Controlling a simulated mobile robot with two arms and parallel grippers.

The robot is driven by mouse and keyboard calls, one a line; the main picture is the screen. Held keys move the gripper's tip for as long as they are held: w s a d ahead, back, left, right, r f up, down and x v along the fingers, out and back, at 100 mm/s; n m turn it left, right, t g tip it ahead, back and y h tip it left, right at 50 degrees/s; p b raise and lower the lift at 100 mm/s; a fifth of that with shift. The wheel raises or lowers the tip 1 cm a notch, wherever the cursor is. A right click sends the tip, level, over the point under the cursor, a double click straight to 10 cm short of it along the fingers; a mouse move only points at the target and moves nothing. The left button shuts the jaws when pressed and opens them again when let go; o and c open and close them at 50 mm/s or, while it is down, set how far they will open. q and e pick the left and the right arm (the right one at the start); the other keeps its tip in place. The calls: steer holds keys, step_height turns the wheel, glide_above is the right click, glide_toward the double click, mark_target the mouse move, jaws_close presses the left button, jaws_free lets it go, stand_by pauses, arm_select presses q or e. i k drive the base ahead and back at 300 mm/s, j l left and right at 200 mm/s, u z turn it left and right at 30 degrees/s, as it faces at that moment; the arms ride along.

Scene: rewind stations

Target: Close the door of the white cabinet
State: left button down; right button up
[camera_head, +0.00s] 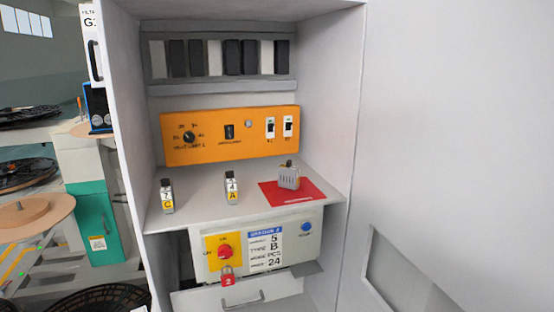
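The white cabinet (127,110) stands open in front of me, its inside in full view. Its door (450,130) is the large pale panel at the right, swung open and filling that side of the picture. The door has a recessed panel (400,275) low down. The door's free edge is out of view. Neither of my grippers shows in this view.
Inside are an orange switch panel (220,151), a shelf (200,212) with small labelled blocks and a grey piece on a red mat (302,198), and a box with a red knob (226,251). Reels (28,174) and a teal-fronted stand (92,225) are at left.

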mark_target(455, 164)
steer(key=k+l+u, duration=0.1)
steer(key=l, duration=0.3)
steer(key=k+l+u, duration=0.1)
steer(key=k+l, duration=0.15)
steer(key=l+u, duration=0.25)
steer(key=l, duration=0.4)
steer(key=l+u, duration=0.2)
steer(key=l, duration=0.5)
steer(key=k+l+u, duration=0.1)
steer(key=l+u, duration=0.15)
steer(key=l, duration=0.4)
